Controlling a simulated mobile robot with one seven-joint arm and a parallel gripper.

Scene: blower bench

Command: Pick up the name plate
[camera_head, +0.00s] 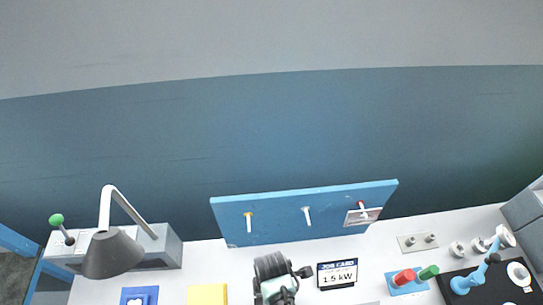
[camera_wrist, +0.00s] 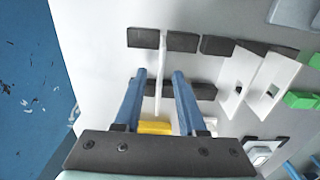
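A small pale plate (camera_head: 363,217) with a reddish mark hangs at the red peg on the right of the blue board in the head view. It may be the name plate, but its lettering is too small to read. In the wrist view my gripper (camera_wrist: 158,74) shows two blue fingers spread apart. A thin white upright piece (camera_wrist: 161,85) shows in the gap, with clear space to both fingers. I cannot tell whether it is part of the name plate. No contact with either finger shows.
The blue board (camera_head: 280,217) stands at the back of the white bench. A job card (camera_head: 337,273) reading 1.5 kW stands in front. A lamp (camera_head: 112,252) is left, a yellow pad (camera_head: 208,294) front left.

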